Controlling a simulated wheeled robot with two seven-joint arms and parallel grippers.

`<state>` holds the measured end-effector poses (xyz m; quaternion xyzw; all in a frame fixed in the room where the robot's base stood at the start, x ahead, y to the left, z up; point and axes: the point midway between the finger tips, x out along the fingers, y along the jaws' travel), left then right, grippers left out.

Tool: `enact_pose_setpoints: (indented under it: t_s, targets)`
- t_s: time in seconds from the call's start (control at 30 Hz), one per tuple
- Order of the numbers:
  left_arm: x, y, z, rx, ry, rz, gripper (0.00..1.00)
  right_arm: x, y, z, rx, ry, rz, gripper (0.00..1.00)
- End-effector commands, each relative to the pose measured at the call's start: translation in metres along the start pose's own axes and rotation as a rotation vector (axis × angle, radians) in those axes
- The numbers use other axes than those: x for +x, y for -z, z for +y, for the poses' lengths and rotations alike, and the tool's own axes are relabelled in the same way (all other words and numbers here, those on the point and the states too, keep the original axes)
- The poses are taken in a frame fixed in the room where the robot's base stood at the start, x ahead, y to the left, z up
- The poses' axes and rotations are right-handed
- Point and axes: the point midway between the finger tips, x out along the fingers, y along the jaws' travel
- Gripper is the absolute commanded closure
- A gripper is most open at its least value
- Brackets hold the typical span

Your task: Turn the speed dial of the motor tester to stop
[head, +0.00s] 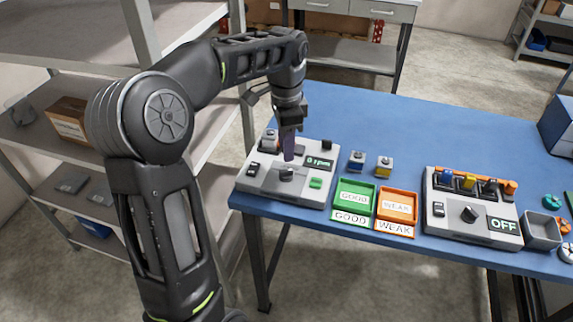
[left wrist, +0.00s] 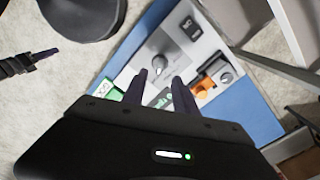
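The motor tester (head: 262,184) is a pale grey box at the table's left front corner. Its display (head: 319,162) appears to read 0 rpm. The dark speed dial (head: 287,174) is at the front middle of its panel; the dial also shows in the left wrist view (left wrist: 160,66). My left gripper (head: 289,156) is over the tester, with its fingers pointing down towards the dial. In the left wrist view the fingertips (left wrist: 160,75) are apart with nothing held, and the dial appears just beyond them. I cannot tell which mark the dial points at.
A green GOOD tray (head: 350,219) and an orange WEAK tray (head: 395,230) sit right of the tester, with two small motors behind them. A second grey box (head: 450,231) reading OFF stands farther right. The blue table (head: 400,125) is clear at the back.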

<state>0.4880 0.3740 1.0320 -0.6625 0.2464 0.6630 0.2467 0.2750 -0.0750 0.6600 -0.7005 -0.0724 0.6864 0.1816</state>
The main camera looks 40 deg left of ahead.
Motion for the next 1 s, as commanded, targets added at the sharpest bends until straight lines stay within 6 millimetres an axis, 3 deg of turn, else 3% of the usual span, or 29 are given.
enact_pose_setpoints:
  t_s: [0.5,0.83,1.0]
  targets:
    - [0.067,0.000,0.001,-0.001,-0.002,-0.001,0.65,-0.008,-0.001,-0.002,0.002,-0.003,-0.002,0.64]
    - [0.072,0.000,0.000,-0.001,0.000,0.001,0.65,-0.008,-0.001,-0.002,0.002,-0.003,-0.003,0.64]
    - [0.072,0.000,0.000,-0.001,0.000,0.001,0.79,-0.008,-0.001,-0.002,0.002,-0.003,-0.003,0.64]
